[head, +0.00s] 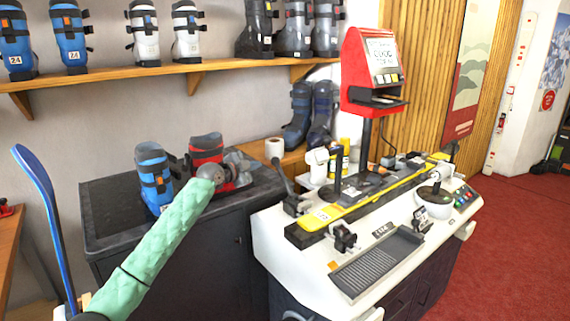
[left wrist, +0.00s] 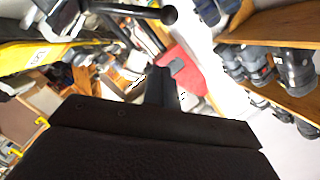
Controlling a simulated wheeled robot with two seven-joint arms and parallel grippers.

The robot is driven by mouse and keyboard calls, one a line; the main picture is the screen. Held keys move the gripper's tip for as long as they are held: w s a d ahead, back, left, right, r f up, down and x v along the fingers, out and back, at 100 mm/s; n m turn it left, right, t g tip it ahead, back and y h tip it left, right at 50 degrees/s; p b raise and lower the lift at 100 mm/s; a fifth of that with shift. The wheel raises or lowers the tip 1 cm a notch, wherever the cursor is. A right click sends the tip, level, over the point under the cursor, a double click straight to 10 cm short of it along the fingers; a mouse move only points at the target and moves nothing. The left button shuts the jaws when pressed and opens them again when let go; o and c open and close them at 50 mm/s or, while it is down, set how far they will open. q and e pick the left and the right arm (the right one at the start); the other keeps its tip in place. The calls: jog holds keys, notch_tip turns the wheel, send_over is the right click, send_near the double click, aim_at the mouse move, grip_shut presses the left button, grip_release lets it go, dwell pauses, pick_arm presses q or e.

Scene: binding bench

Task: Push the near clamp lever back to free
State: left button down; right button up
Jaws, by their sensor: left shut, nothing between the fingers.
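The near clamp lever (head: 283,176) is a black arm with a round knob, at the left end of the yellow ski (head: 375,195) on the white bench. It rises from its clamp (head: 296,205) and leans up and to the left. In the left wrist view, a black lever with a ball knob (left wrist: 169,14) shows at the top. My left gripper (head: 243,164), at the end of the mint-green sleeved arm, is left of the lever and looks apart from it. Its shut, empty fingers (left wrist: 162,78) show in the left wrist view. My right gripper is out of view.
A blue boot (head: 153,178) and a red boot (head: 207,146) stand on the dark cabinet (head: 110,195) by my left arm. A red machine (head: 366,75) stands on a post above the bench. A grey tray (head: 378,262) lies on its front part.

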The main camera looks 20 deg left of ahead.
pick_arm(q)
jog(key=w+d+f+p, duration=0.1)
jog(key=w+p, duration=0.1)
jog(key=w, duration=0.4)
jog(key=w+d+f+m+p, duration=0.1)
jog(key=w+f+p, duration=0.1)
jog(key=w, duration=0.4)
jog(key=shift+d+f+p, duration=0.2)
jog(key=shift+d+p, duration=0.1)
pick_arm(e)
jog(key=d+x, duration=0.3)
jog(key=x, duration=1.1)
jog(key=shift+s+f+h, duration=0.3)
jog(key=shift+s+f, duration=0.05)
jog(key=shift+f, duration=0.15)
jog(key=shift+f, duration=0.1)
